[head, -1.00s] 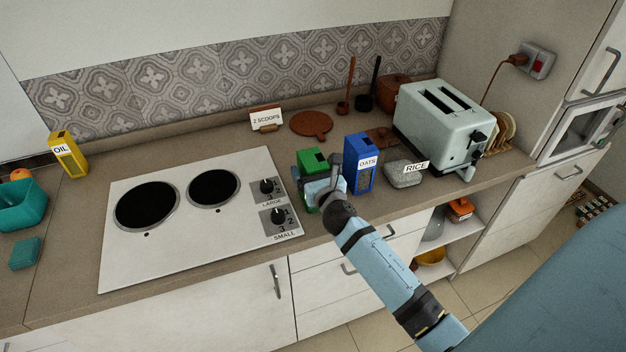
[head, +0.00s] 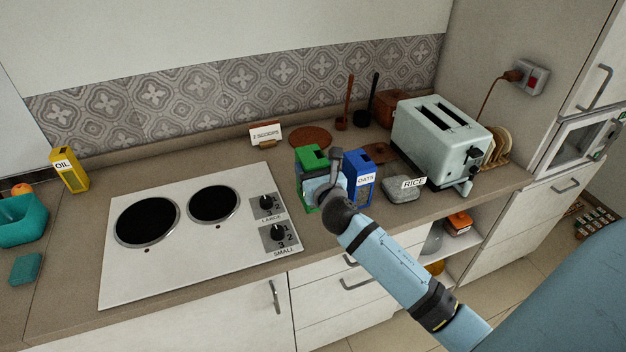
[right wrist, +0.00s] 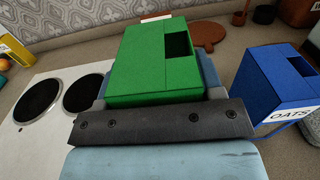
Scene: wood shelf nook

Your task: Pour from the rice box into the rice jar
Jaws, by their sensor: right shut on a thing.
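A green box (head: 311,160) with a dark opening in its top stands on the counter between the stove and the blue box. I take it for the rice box, but no label on it shows. My right gripper (head: 321,182) is shut on the green box, which also fills the middle of the right wrist view (right wrist: 148,62). The box looks upright. The rice jar (head: 403,188), a grey see-through container labelled RICE, stands on the counter to the right, beyond the blue box. My left gripper is not in view.
A blue OATS box (head: 358,178) stands close to the right of the green box, between it and the jar. The toaster (head: 440,143) stands behind the jar. The stove (head: 140,268) lies to the left. A "2 SCOOPS" card (head: 265,133) stands at the back.

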